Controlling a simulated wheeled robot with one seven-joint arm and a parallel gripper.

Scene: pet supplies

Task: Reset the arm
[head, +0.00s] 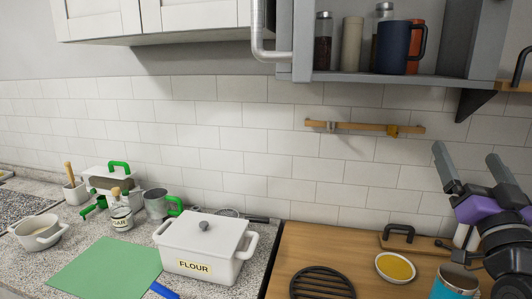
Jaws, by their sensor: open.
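My gripper (472,166) is at the right side of the head view, raised in front of the tiled wall and above the wooden counter. Its two grey fingers point up and stand apart, with nothing between them. A purple part shows at the base of the fingers. My dark arm runs off the right edge, so most of it is out of view.
Below my gripper, a blue cup (453,284), a yellow-filled bowl (395,267) and a black trivet (321,283) are on the wooden counter (310,245). A white FLOUR box (203,248) stands left. A grey shelf (400,78) holding mugs and jars hangs above.

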